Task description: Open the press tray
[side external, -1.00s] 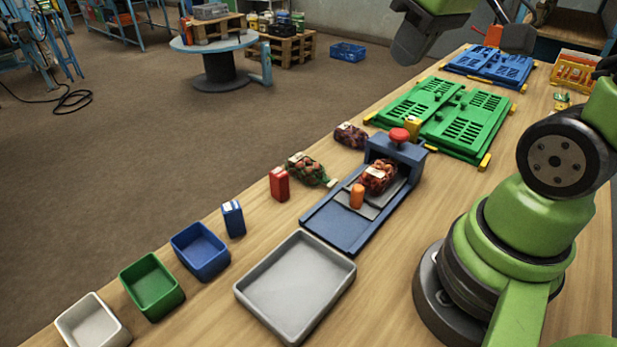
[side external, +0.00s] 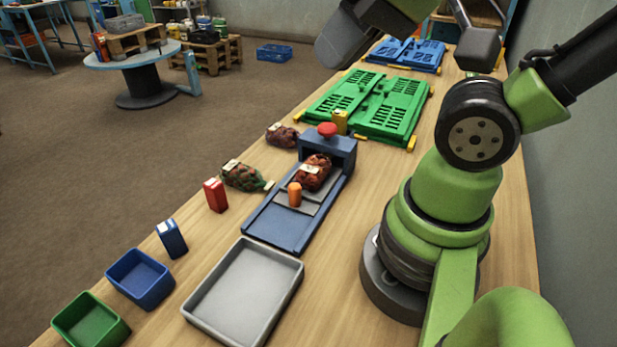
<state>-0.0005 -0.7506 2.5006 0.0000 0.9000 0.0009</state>
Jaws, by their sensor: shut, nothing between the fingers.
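The blue press (side external: 327,150) stands mid-table with a red knob (side external: 327,129) on top of its raised housing. Its long blue track (side external: 277,224) runs from the housing toward the lower left. On the track is a grey tray plate (side external: 298,209), with an upright orange handle (side external: 294,194) at its front. A red net sack with a white label (side external: 314,172) lies on the plate in front of the housing. The front of the track is bare. Dark and green parts of my arm hang at the top of the picture; my fingertips are not visible.
A grey shallow tray (side external: 243,298) is in front of the press. Left of it are a red box (side external: 215,195), a blue box (side external: 172,238), a blue bin (side external: 140,278) and a green bin (side external: 89,322). Two sacks (side external: 242,176) (side external: 282,135) lie left of the press. Green panels (side external: 370,104) lie behind.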

